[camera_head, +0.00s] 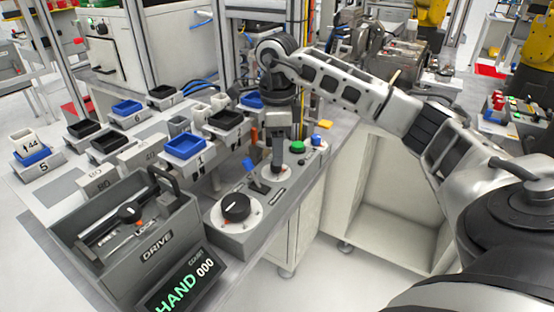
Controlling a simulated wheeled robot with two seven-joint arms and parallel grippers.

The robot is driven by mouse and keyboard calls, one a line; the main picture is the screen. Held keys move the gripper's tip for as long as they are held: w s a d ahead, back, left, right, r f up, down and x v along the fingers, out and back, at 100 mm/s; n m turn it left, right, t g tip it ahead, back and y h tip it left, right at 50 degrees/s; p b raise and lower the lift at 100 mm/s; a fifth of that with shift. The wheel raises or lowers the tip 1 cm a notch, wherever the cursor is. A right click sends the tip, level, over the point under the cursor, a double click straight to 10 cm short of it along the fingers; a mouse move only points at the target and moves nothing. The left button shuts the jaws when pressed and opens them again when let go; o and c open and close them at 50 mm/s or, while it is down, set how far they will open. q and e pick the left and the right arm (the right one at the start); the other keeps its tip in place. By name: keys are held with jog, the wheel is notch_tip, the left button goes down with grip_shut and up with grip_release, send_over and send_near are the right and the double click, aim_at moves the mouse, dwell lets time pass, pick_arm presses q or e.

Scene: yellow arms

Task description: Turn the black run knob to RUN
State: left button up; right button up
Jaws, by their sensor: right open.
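The control panel (215,222) stands at the front edge of the bench. A large black knob (236,207) with a red-orange mark sits on a white round dial at its near end. A second white round dial (268,174) lies farther along the panel. My right gripper (278,168) points down over this second dial, with its jaws open. The gripper hides the dial's centre, so I cannot tell whether it is around a knob there or touching one. The dial labels are too small to read, so I cannot tell which is the run knob. My left gripper is out of view.
A blue-tipped lever (249,165), a green button (297,147) and a blue button (316,139) stand close to the gripper. The grey DRIVE box (157,243) and a display (186,283) reading HAND 000 are at the near left. Numbered bins (186,148) fill the bench behind.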

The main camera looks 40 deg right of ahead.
notch_tip(320, 180, down, 2)
jog(key=shift+f, duration=0.75)
grip_shut()
